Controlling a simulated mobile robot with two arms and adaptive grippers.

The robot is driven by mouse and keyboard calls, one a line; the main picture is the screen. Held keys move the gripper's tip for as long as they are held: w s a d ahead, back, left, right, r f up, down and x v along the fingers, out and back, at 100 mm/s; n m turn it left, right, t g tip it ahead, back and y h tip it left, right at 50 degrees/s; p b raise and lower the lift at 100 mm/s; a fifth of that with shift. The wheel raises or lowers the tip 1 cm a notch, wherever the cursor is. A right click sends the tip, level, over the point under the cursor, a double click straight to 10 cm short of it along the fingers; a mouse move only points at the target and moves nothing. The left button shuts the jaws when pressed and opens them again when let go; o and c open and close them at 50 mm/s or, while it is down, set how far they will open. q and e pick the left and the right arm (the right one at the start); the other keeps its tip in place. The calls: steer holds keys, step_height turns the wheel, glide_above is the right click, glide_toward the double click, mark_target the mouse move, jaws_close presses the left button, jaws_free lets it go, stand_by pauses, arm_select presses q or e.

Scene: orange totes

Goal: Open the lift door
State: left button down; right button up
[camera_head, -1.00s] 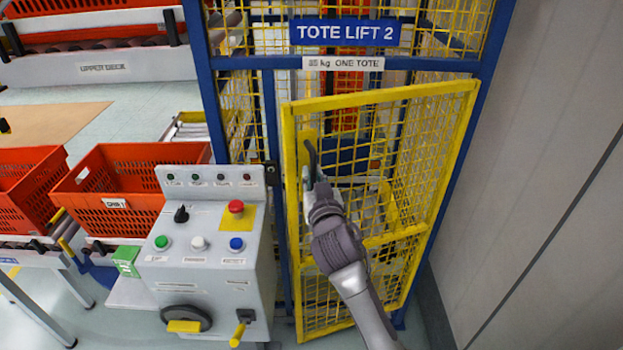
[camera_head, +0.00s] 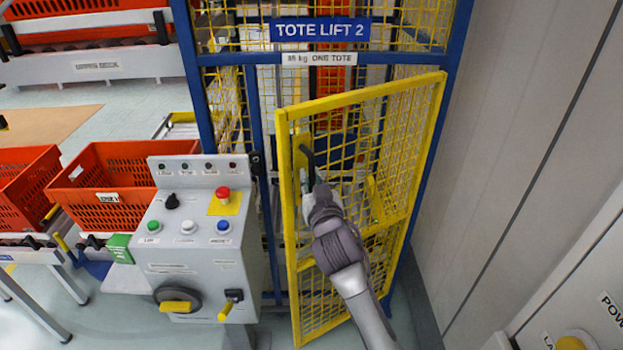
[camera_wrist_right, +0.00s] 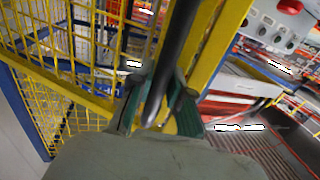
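The lift door (camera_head: 365,95) is a yellow-framed mesh gate under the blue "TOTE LIFT 2" sign. It stands partly open, swung out toward me from its right side, with a gap between its left edge and the lift frame. A dark handle (camera_head: 307,160) sits near its upper left edge. My right gripper (camera_head: 308,185) is at this handle. In the right wrist view, my right gripper (camera_wrist_right: 160,105) has its two fingers closed around the dark bar of the handle (camera_wrist_right: 178,40). My left gripper is out of view.
A grey control console (camera_head: 195,255) with buttons and a red stop knob (camera_head: 222,194) stands just left of the door. Orange totes (camera_head: 105,185) sit on rollers further left. A grey wall (camera_head: 510,130) runs along the right, with a strip of floor before it.

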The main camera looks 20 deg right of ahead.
steer(key=o, duration=0.3)
steer(key=s+a, duration=0.1)
steer(key=s, duration=1.1)
steer(key=shift+a, duration=0.4)
